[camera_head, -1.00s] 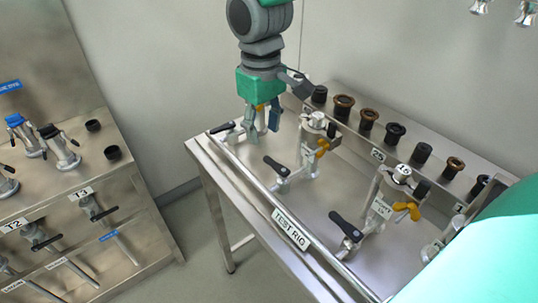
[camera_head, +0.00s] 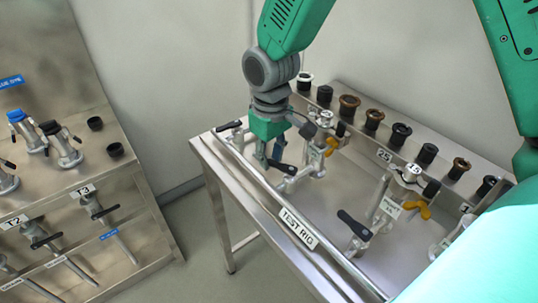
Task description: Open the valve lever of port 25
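The label 25 (camera_head: 384,155) is on the back ledge of the test rig (camera_head: 298,228), between two port units; I cannot tell which unit it marks. One unit has an orange handle (camera_head: 331,146) and a black lever (camera_head: 284,168). The unit to its right has an orange handle (camera_head: 418,208) and a black lever (camera_head: 354,225). My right gripper (camera_head: 270,161) points down at the free end of the first of these levers. Its fingers look apart, partly covering that end; contact cannot be told. My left gripper is out of view.
Another black lever (camera_head: 229,126) lies behind and left of my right gripper. Several dark and brown caps (camera_head: 372,119) line the back ledge. A second steel bench (camera_head: 110,195) with valves stands at the left, with a gap between. My green body covers the lower right.

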